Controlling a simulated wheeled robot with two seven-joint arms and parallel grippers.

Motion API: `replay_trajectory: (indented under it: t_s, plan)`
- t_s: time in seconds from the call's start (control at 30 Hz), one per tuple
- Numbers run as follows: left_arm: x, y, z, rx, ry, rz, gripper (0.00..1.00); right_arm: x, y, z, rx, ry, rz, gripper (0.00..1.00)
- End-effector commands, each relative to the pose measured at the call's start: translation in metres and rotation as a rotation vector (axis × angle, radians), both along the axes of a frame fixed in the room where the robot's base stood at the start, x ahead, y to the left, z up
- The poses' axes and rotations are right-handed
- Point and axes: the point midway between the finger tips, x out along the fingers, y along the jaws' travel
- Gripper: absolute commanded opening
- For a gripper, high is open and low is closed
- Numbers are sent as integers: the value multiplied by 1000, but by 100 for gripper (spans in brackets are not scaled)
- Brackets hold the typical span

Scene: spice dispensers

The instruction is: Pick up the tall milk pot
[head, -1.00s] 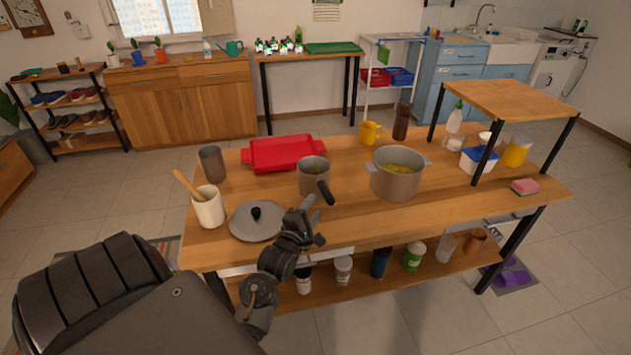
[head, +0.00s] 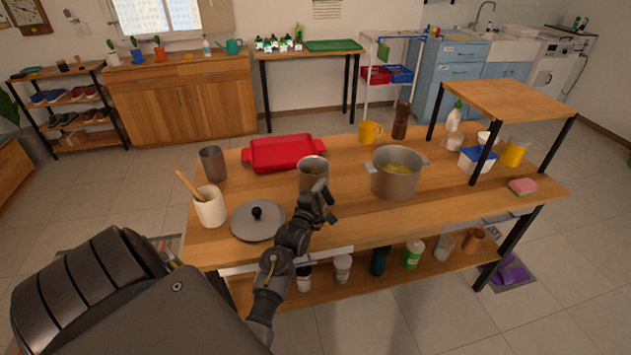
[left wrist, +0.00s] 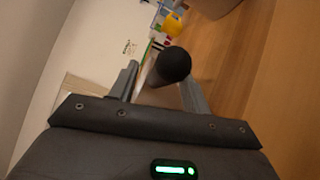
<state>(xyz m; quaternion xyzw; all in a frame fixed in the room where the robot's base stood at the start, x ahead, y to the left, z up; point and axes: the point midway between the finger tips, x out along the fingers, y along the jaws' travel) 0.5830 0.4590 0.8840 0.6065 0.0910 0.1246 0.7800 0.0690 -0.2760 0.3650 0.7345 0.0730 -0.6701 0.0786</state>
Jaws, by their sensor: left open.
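The tall milk pot (head: 311,174) is a grey metal pot with yellowish contents, standing upright on the wooden table. Its dark handle is mostly hidden behind my left gripper (head: 321,190) in the head view. In the left wrist view the round black end of the handle (left wrist: 173,65) shows between the two open fingers of my left gripper (left wrist: 160,90). I cannot tell whether a finger touches the handle. My right gripper is not in view.
A wide two-handled pot (head: 396,177) stands right of the milk pot. A grey lid (head: 257,222) and a white utensil crock (head: 211,208) lie to the left. A red tray (head: 283,153) is behind. A yellow mug (head: 370,132) and a brown bottle (head: 401,120) stand farther back.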

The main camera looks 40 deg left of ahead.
Motion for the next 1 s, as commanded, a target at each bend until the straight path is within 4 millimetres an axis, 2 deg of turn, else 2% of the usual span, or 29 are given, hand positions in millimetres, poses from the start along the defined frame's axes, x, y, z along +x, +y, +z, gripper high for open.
replay_trajectory:
  t_s: [0.03,0.3,0.4,1.0]
  plan:
    - [0,0,0,0,0,0,45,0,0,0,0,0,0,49]
    - [0,0,0,0,0,0,10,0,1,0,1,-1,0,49]
    - [0,0,0,0,0,0,0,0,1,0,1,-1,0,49]
    - [0,0,5,3,-7,0,0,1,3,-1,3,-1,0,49]
